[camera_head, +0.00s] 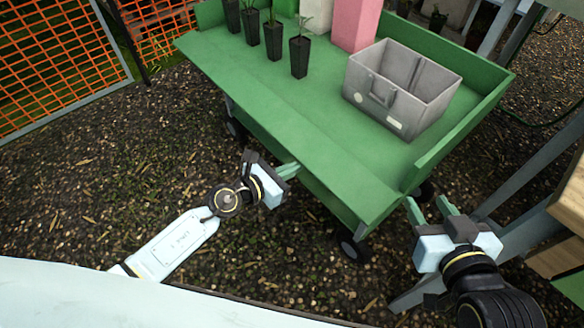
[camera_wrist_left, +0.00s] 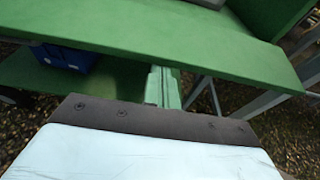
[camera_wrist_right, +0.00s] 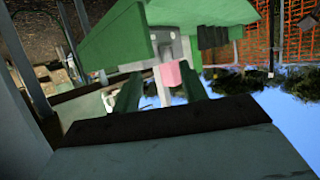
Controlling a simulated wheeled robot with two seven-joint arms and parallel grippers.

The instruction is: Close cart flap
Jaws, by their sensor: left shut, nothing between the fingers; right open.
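The green cart (camera_head: 315,88) stands in front of me. Its near-side flap (camera_head: 290,132) is folded down outward, about level with the bed, and forms a long green strip; its edge also crosses the left wrist view (camera_wrist_left: 150,66). My left gripper (camera_head: 291,169) is shut and empty, at the flap's outer edge; in the left wrist view its fingertips (camera_wrist_left: 164,74) reach the underside of that edge, and I cannot tell whether they touch. My right gripper (camera_head: 427,208) is open and empty, just off the cart's near right corner. The right wrist view shows its fingers (camera_wrist_right: 158,92) with the cart beyond.
A grey metal box (camera_head: 405,88), a pink block (camera_head: 354,22) and several black plant pots (camera_head: 299,57) stand on the bed. A blue box (camera_wrist_left: 66,56) sits beneath the flap. A wooden table (camera_head: 568,215) is at right, orange fencing (camera_head: 50,65) at left.

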